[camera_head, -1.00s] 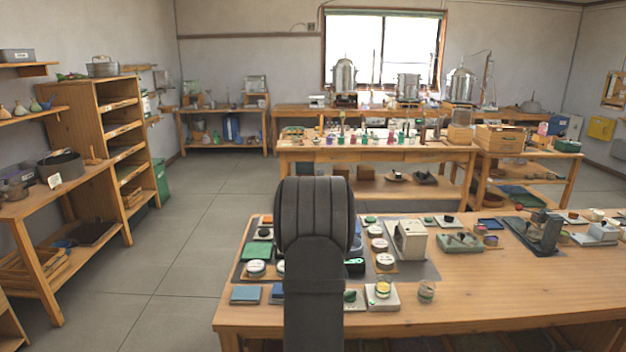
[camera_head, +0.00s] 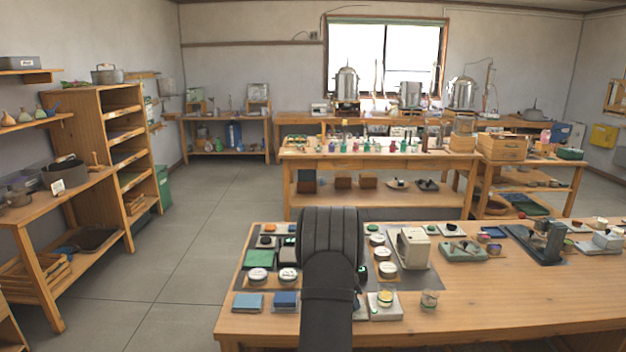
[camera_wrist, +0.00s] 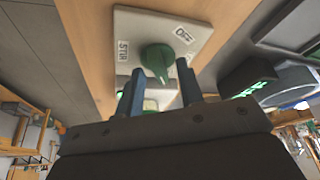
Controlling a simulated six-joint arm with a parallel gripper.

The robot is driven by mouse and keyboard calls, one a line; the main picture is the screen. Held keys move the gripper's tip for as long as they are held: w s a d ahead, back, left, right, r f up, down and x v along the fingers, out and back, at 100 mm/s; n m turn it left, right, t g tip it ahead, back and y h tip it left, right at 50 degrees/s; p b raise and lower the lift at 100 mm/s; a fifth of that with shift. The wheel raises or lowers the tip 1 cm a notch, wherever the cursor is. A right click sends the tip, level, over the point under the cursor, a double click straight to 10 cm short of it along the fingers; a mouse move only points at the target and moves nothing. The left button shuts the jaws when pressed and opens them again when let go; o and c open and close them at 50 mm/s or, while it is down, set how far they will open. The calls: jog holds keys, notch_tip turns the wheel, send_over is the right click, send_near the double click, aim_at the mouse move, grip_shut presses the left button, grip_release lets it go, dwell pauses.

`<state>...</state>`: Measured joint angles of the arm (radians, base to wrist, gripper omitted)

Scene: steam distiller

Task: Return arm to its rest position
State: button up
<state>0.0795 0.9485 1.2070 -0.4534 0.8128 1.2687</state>
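My dark arm link (camera_head: 330,260) stands over the near table in the head view and hides my gripper there. In the wrist view my gripper (camera_wrist: 160,68) shows blue-grey fingers with a clear gap between them, empty. A green knob (camera_wrist: 157,58) on a pale plate (camera_wrist: 135,22) marked STIR and OFF shows just past the fingertips. I cannot tell whether the fingers touch the knob, but they do not close on it.
The near wooden table (camera_head: 500,300) holds jars, pads and small devices around my arm. A white box device (camera_head: 413,248) stands right of the arm, and a small jar (camera_head: 429,299) near the front. Shelves (camera_head: 105,150) stand at left; the floor (camera_head: 190,240) between is clear.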

jog(key=shift+r, duration=0.1)
jog(key=v, duration=1.7)
jog(key=x, duration=1.7)
jog(key=shift+f, duration=0.3)
jog(key=shift+s+d+r+n+t, duration=0.1)
jog(key=shift+r+n+t, duration=0.15)
jog(key=shift+n, duration=0.45)
jog(key=shift+d+n+t+y, duration=0.1)
jog(key=shift+n+t+y, duration=0.4)
jog(key=shift+n, duration=1.1)
jog(key=shift+n+t+y, duration=0.25)
jog(key=shift+n+y, duration=0.35)
jog(key=shift+n, duration=1)
jog(key=shift+n, duration=0.4)
